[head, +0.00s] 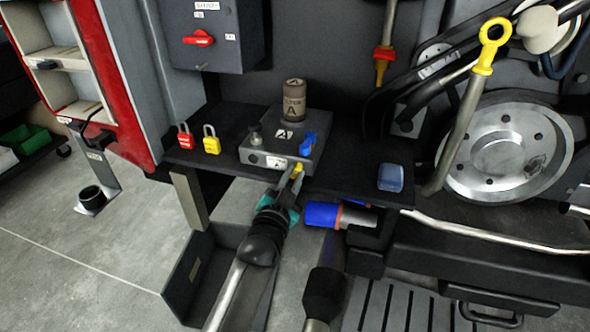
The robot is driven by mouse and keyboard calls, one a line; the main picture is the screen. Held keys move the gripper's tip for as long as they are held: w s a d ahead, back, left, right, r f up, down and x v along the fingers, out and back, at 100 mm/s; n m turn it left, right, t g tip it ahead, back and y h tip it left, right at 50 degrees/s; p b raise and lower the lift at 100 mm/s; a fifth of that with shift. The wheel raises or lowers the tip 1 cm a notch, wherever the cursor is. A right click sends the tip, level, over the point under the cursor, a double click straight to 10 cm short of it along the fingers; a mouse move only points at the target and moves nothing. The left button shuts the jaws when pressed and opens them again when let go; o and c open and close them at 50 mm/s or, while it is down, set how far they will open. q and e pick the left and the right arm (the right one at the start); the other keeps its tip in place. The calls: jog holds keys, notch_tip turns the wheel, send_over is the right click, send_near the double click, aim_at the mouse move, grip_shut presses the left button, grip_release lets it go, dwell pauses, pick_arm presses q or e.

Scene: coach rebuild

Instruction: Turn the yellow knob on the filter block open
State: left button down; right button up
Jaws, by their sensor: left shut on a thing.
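The filter block (262,153) is a grey box on the dark shelf, with a brown canister marked A (293,100) on top. A blue handle (307,146) sits at its right side and a small dark knob (256,136) at its left. The yellow knob (298,170) shows as a small yellow bit at the block's front lower edge. My left gripper (294,182) reaches up from below and is shut on the yellow knob. Its fingers hide most of the knob, so its angle cannot be read.
Red (185,137) and yellow (211,140) padlocks stand left of the block. A blue translucent box (391,177) lies at the shelf's right. A large pulley wheel (515,150) and yellow-ringed rod (465,115) are right.

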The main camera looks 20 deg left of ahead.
pick_arm(q)
jog(key=shift+m, duration=0.3)
jog(key=shift+r+m+p, duration=0.1)
jog(key=shift+m+p, duration=0.4)
jog(key=shift+m, duration=0.4)
jog(key=m, duration=0.3)
jog(key=shift+p, duration=0.35)
jog(key=shift+m, duration=0.6)
